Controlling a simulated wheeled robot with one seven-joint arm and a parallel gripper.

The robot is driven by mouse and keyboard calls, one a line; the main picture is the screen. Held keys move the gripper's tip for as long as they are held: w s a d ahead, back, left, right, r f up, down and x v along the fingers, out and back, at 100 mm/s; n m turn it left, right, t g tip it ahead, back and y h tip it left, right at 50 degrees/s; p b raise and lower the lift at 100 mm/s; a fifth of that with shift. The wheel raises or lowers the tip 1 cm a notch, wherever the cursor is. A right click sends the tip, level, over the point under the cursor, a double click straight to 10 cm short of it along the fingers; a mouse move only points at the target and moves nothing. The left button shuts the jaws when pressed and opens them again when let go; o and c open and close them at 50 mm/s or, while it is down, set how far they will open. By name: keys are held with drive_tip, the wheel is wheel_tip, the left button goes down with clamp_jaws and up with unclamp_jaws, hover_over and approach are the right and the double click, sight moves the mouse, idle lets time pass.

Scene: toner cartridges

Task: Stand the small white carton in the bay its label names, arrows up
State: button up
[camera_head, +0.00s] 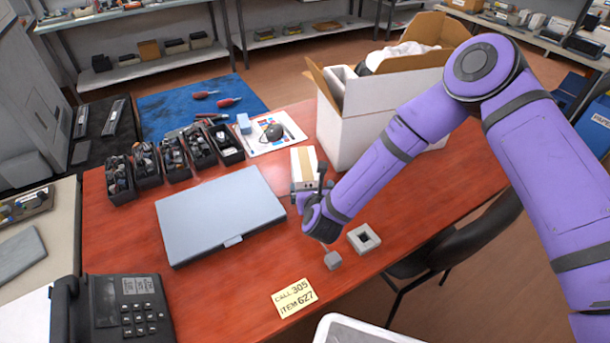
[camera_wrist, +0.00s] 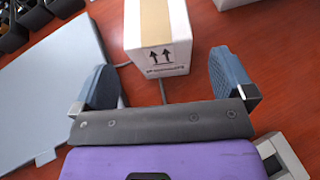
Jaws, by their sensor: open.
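The small white carton (camera_head: 304,163) rests on the red table, with a tan tape strip along its top. In the wrist view the carton (camera_wrist: 160,40) shows two black up arrows and a line of print on its near face; the print is too small to read. The arrows point toward the taped top. My gripper (camera_head: 311,190) is at the carton's near end. In the wrist view my gripper (camera_wrist: 165,88) is open, its two blue-grey fingers apart, with the carton ahead of and partly between them. No labelled bay can be made out.
A closed grey case (camera_head: 220,212) lies left of the carton. A large open white box (camera_head: 375,120) stands behind right. Several black bins (camera_head: 172,158) line the back left.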

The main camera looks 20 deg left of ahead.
sight(308, 180)
drive_tip(key=shift+x, duration=4.15)
drive_tip(key=shift+a+r, duration=0.1)
drive_tip(key=shift+a, duration=0.05)
drive_tip(key=c, duration=1)
drive_tip(key=shift+c, duration=0.3)
drive_tip(key=shift+r, duration=0.2)
